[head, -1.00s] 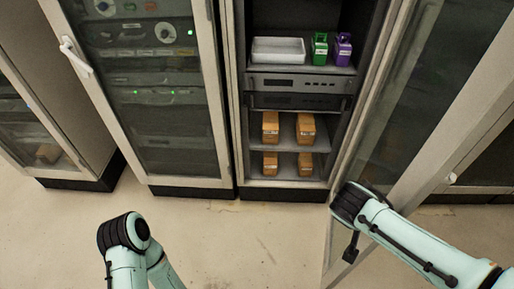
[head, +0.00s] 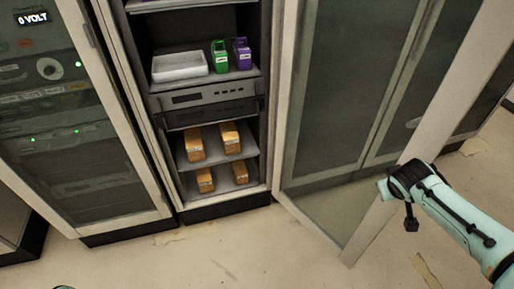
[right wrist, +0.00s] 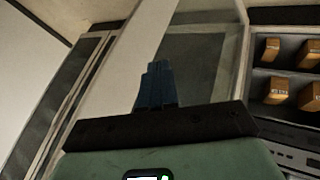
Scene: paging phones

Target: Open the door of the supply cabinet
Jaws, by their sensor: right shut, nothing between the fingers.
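The supply cabinet (head: 265,120) stands open in the head view, its shelves exposed. Its glass door (head: 335,100) is swung wide out to the right, with a pale frame (head: 440,105). My right arm reaches in from the right, and its wrist lies at the outer part of the door frame; the fingers are hard to make out there. In the right wrist view, my right gripper (right wrist: 159,80) is shut and empty, with the door glass (right wrist: 205,65) and frame behind it. Contact with the door cannot be told. My left gripper is out of view.
Inside the cabinet are a white tray (head: 180,66), a green item (head: 219,57), a purple item (head: 242,54), a rack unit (head: 210,95) and several orange-brown boxes (head: 194,144). A closed equipment rack (head: 75,135) stands left. The floor (head: 240,250) in front is clear.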

